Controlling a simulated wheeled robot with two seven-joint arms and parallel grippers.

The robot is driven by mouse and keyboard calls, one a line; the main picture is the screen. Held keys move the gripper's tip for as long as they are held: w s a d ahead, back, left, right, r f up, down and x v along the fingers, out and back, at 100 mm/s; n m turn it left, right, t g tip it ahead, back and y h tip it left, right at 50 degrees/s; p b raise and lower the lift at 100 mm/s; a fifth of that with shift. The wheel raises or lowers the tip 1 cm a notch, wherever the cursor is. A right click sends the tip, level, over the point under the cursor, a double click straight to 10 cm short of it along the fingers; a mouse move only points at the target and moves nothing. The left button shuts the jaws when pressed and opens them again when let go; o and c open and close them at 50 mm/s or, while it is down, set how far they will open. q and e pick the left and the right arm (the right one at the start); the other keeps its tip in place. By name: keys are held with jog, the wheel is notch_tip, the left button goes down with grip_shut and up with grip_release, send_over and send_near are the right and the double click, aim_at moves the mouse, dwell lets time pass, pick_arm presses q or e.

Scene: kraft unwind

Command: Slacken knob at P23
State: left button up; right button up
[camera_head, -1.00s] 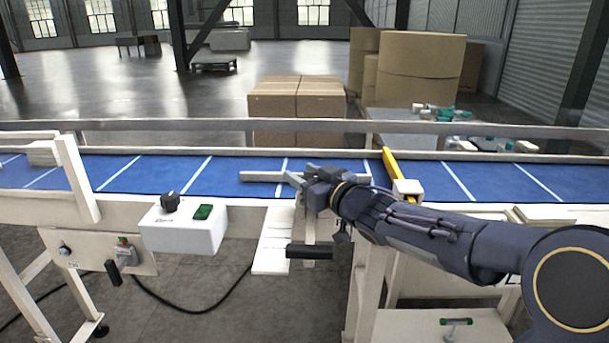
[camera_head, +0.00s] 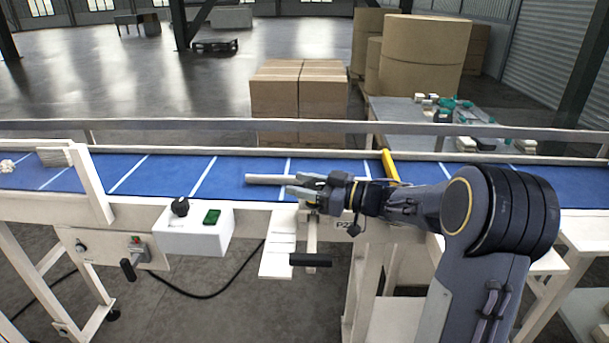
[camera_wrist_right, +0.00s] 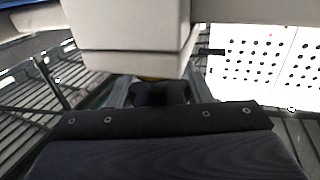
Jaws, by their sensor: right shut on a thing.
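The plate marked P2, with the rest of its label covered (camera_head: 343,224), is on the conveyor's front rail, just below and right of my right gripper (camera_head: 303,189). The gripper is at the rail by the top of a pale upright bracket (camera_head: 311,230) and hides the knob in the head view. In the right wrist view a dark lobed shape, seemingly the knob (camera_wrist_right: 160,92), sits between the grey fingers, under a pale block (camera_wrist_right: 125,35). The right gripper is shut on it. My left gripper is out of view.
The blue conveyor belt (camera_head: 230,178) runs behind the gripper, with a grey bar (camera_head: 265,179) over it. A white control box (camera_head: 197,232) with a black dial is to the left. A black handle (camera_head: 310,260) hangs below. A yellow piece (camera_head: 390,164) stands at right.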

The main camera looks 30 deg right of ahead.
jog(key=shift+s+a+f+n+g+y+p, duration=0.1)
jog(key=shift+n+g+y+p, duration=0.1)
jog(key=shift+n+g+y, duration=0.2)
jog(key=shift+s+a+f+n+g+y+p, duration=0.1)
jog(key=shift+n+g+y+p, duration=0.1)
jog(key=shift+n+g+y, duration=0.15)
jog(key=shift+f, duration=0.15)
jog(key=o, duration=1)
jog(key=shift+r, duration=0.2)
jog(key=shift+r, duration=0.55)
jog(key=s+a+r, duration=0.2)
jog(key=s+r, duration=0.2)
jog(key=s+a+r, duration=0.2)
jog(key=s+r, duration=0.2)
jog(key=s+a+r, duration=0.2)
jog(key=s+r, duration=0.1)
jog(key=s, duration=0.1)
jog(key=shift+s+a+r, duration=0.1)
jog(key=shift+a+r, duration=0.3)
